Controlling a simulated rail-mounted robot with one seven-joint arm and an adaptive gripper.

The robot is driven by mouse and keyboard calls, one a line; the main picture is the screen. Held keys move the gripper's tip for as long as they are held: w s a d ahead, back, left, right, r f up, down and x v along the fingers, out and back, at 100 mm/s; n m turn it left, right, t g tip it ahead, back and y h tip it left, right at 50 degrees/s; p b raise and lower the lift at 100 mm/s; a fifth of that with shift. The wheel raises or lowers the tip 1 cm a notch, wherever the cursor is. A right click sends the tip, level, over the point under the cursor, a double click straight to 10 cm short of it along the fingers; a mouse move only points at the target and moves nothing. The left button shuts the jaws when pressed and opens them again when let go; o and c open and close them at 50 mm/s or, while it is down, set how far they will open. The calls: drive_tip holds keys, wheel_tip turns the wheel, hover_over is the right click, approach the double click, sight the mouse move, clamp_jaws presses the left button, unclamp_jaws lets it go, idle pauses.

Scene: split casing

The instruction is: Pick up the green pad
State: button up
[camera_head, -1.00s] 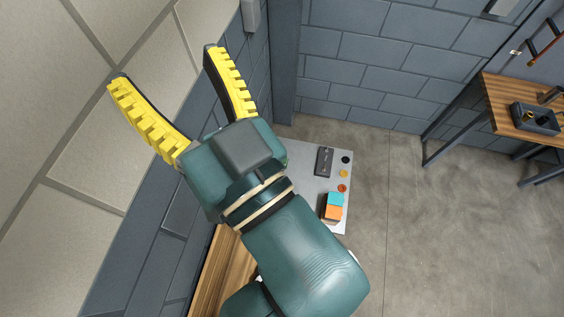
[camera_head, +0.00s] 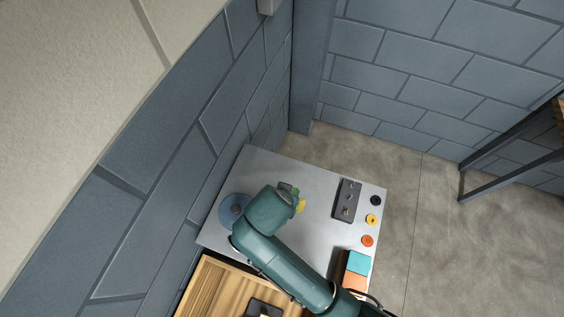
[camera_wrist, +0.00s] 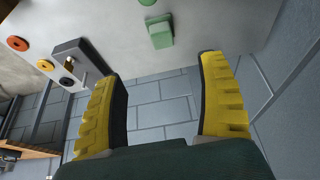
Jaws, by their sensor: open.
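A green block-like pad (camera_wrist: 160,33) with a paler face shows at the top middle of the wrist view, on the grey panel. It lies ahead of the gap between my fingertips and apart from them. A round green piece (camera_wrist: 147,2) is cut off by the top edge just above it. My gripper (camera_wrist: 161,72) is open and empty, with its two yellow fingers spread. In the head view, my gripper (camera_head: 301,206) is over the panel; only a bit of yellow finger shows. A small green part (camera_head: 287,188) shows beside it, mostly hidden by my wrist.
The grey panel (camera_head: 270,165) carries a dark box with knobs (camera_head: 347,200), black, yellow (camera_head: 371,219) and orange buttons, and a blue disc (camera_head: 229,206). Cyan (camera_head: 358,262) and orange blocks stand near its lower right. A wooden surface (camera_head: 212,290) lies below. A block wall borders the panel's left.

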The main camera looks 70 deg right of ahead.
drive_tip(key=x, duration=0.3)
drive_tip(key=b+x, duration=0.1)
drive_tip(key=x, duration=0.7)
drive_tip(key=shift+s+d, duration=0.2)
drive_tip(key=shift+d, duration=0.15)
drive_tip(key=x, duration=0.3)
drive_tip(key=b+x, duration=0.1)
drive_tip(key=x, duration=0.1)
drive_tip(key=shift+w+d+f+b, duration=0.2)
drive_tip(key=shift+d+f+b, duration=0.1)
drive_tip(key=shift+d, duration=0.1)
drive_tip(key=c, duration=1.3)
